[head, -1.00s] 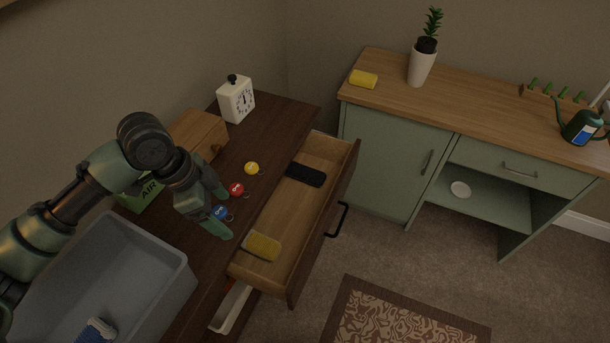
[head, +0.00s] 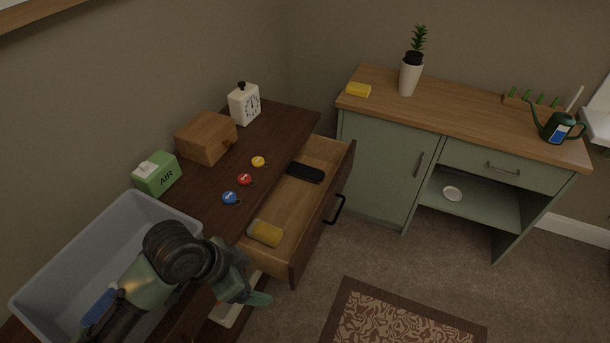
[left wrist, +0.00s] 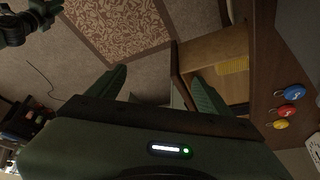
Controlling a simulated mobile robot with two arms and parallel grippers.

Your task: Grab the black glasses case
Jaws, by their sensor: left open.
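The black glasses case (head: 306,172) lies flat in the far part of the open wooden drawer (head: 290,213), close to the dresser side. My left gripper (head: 252,286) is in front of the drawer's near end, low beside the dresser, well apart from the case. Its two fingers (left wrist: 160,90) are spread and empty in the left wrist view, with the drawer's near corner beyond the right finger. The case cannot be made out in the left wrist view. My right gripper is not clearly identifiable in these frames.
A yellow sponge-like block (head: 265,233) lies in the drawer's near end. Blue (head: 230,198), red (head: 244,180) and yellow (head: 258,161) key tags lie on the dresser top. A grey bin (head: 180,207) stands at left. A green cabinet (head: 385,170) stands beyond the drawer.

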